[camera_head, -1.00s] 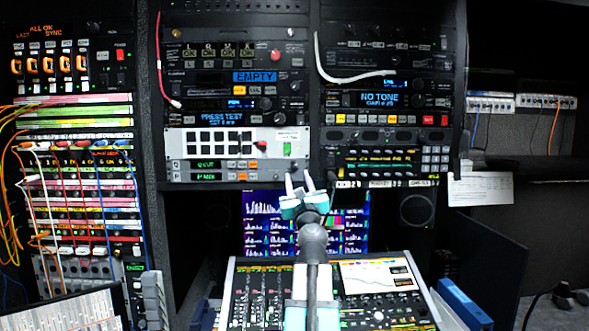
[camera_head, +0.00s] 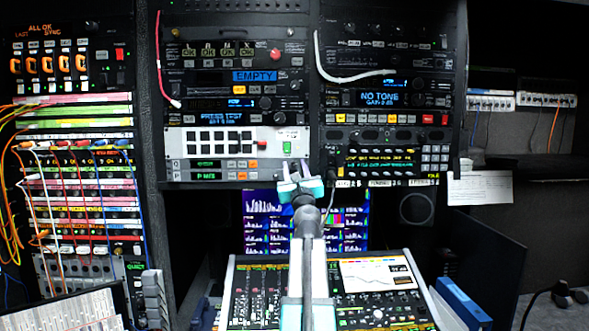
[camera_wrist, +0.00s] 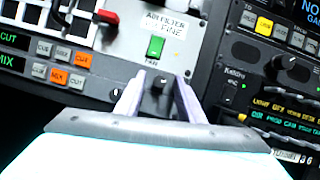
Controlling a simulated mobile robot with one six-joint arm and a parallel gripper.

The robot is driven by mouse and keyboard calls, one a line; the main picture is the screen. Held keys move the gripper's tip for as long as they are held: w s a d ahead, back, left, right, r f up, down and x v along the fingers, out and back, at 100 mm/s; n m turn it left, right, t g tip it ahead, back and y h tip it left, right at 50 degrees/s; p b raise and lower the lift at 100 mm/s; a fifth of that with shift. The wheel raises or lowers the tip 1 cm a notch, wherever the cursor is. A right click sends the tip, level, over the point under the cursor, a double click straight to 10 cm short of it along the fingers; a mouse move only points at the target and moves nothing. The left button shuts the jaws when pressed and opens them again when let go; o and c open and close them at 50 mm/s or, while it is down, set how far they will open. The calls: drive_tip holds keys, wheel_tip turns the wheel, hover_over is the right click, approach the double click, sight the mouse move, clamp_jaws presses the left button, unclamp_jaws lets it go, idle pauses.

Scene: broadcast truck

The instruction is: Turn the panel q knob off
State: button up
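The panel with the Q and P rows (camera_head: 215,170) is at the lower end of the left rack in the head view. In the wrist view, a small dark knob (camera_wrist: 158,82) sits at its right end, below a lit green switch. My gripper (camera_head: 296,172) is in front of that end of the panel. In the wrist view, my gripper (camera_wrist: 159,90) has its two pale fingers apart, one on each side of the knob, with visible gaps. Whether the fingertips reach around the knob in depth, I cannot tell. My gripper hides the knob in the head view.
Above the row is a white panel with black keys (camera_head: 220,143) and a green switch (camera_head: 287,148). The right rack (camera_head: 385,160) stands close to my gripper's right. A mixing console (camera_head: 270,300) and monitor (camera_head: 262,225) are below. A white cable (camera_head: 325,70) hangs higher up.

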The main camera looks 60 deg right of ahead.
drive_tip(key=shift+c, duration=0.4)
clamp_jaws()
